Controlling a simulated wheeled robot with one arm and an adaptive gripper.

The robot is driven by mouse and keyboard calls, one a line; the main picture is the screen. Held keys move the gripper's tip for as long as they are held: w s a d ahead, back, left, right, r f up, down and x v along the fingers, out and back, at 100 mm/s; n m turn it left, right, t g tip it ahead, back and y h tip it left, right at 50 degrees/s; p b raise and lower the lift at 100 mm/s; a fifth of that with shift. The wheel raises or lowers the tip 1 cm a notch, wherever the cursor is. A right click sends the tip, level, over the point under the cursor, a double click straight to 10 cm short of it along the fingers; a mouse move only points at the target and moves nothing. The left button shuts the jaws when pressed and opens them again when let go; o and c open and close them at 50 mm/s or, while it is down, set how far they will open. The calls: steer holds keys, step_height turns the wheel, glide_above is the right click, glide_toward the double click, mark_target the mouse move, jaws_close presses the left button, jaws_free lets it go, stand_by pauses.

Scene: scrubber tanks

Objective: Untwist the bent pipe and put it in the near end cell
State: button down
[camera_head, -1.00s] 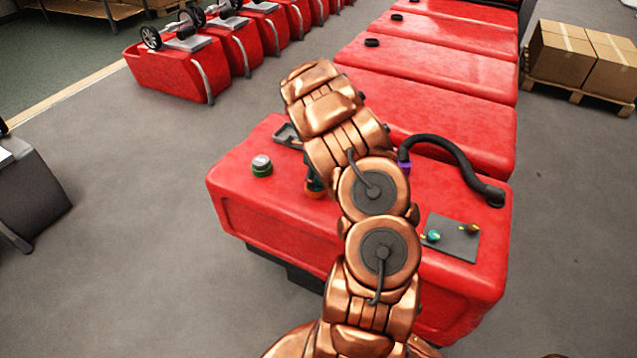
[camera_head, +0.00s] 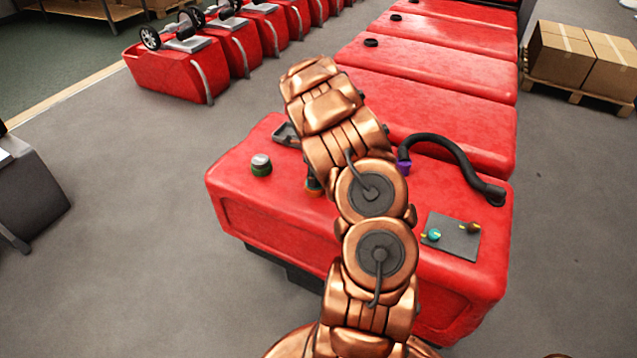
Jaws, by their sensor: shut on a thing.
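My copper-coloured arm reaches over the red tank (camera_head: 270,205) and hides most of what is at its end. Only a dark sliver of my gripper (camera_head: 311,174) shows at the left edge of the arm, low over the tank top. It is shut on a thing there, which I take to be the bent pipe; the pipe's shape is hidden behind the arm. An orange ring (camera_head: 313,188) shows just under it on the tank top. A grey tray (camera_head: 284,136) with cells lies at the tank's far edge, partly covered by the arm; its near end cell cannot be made out.
A green-ringed cap (camera_head: 261,165) stands left of the arm. A black hose (camera_head: 445,146) with a purple collar (camera_head: 404,167) arches on the right. A grey plate (camera_head: 451,237) with small coloured fittings lies front right. More red tanks (camera_head: 430,100) stand behind.

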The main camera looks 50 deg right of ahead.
steer(key=shift+s+a+f+n+g+b, duration=0.15)
steer(key=shift+s+a+f+n+b, duration=0.1)
steer(key=shift+f+n+b, duration=0.25)
steer(key=shift+s+a+f+n+g+b, duration=0.2)
steer(key=shift+f+n+b, duration=0.1)
steer(key=shift+n+b, duration=0.25)
stand_by(0.5)
steer(key=c, duration=1)
jaws_free()
steer(key=shift+d, duration=0.1)
steer(key=shift+o, duration=0.8)
steer(key=shift+w, duration=0.1)
steer(key=shift+o, duration=1.4)
steer(key=shift+w+d+r, duration=0.1)
steer(key=shift+d+r, duration=0.05)
steer(key=shift+w+d+r, duration=0.1)
steer(key=shift+r, duration=0.1)
steer(key=shift+r, duration=0.1)
steer(key=o, duration=0.6)
steer(key=shift+w+d+r, duration=0.1)
steer(key=shift+w, duration=0.05)
steer(key=shift+c, duration=0.2)
